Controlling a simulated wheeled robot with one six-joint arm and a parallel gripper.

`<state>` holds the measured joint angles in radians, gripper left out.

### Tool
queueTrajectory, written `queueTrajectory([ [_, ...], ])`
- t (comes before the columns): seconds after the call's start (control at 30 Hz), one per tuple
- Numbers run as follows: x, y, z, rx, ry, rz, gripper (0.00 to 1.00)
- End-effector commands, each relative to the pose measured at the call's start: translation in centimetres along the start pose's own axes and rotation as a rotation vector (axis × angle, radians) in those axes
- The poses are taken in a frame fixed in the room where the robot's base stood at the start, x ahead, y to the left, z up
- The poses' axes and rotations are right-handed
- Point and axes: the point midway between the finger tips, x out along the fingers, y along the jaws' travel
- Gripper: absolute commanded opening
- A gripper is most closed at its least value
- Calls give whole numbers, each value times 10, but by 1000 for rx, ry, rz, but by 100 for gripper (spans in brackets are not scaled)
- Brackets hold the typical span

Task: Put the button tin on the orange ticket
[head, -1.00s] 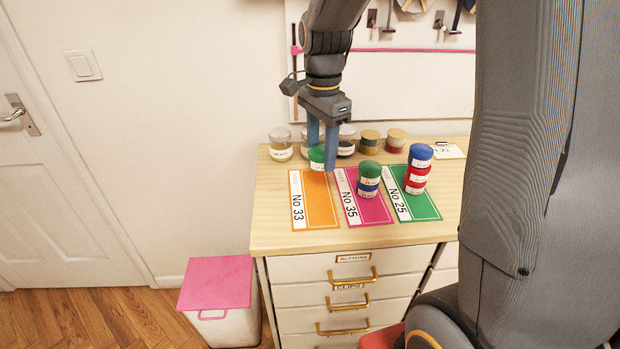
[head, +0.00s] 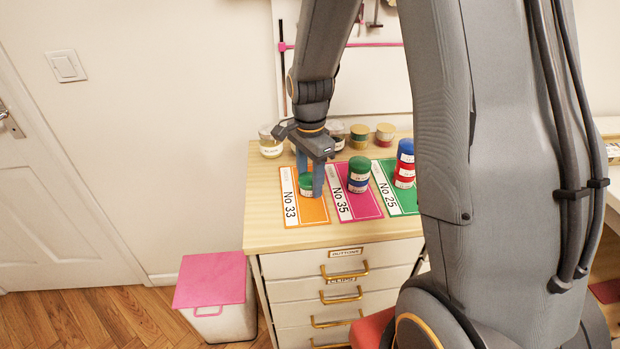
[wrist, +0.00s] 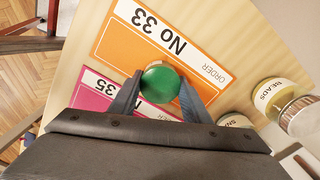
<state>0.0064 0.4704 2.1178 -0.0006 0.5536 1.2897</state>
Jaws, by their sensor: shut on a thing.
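The orange ticket (head: 314,209), marked No 33, lies flat at the left of the cabinet top; it also shows in the wrist view (wrist: 115,45). My gripper (head: 308,188) is shut on a green-lidded tin (head: 306,181), whose round green lid sits between the fingertips in the wrist view (wrist: 160,84). The tin is over the orange ticket. I cannot tell whether its base touches the ticket. The lid hides its label in the wrist view, so I cannot read what it holds.
The pink ticket (head: 368,207) holds a green-and-blue stack (head: 358,174). The green ticket (head: 405,203) holds a blue-and-red stack (head: 404,163). Jars, including a beads jar (head: 270,142), line the back. A pink-lidded bin (head: 212,279) stands left of the cabinet.

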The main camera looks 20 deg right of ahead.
Motion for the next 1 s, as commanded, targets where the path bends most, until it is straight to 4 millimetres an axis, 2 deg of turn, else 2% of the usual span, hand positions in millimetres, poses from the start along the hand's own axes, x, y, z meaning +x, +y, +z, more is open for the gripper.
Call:
queueTrajectory([
  [0.27,2,0,0,0,0,0,19],
  [0.3,3,0,0,0,0,0,45],
  [0.4,2,0,0,0,0,0,62],
  [0.77,-1,0,0,0,0,-2,62],
  [0.87,-9,-2,0,0,1,-4,62],
  [1.0,-30,-2,-1,0,2,-6,62],
])
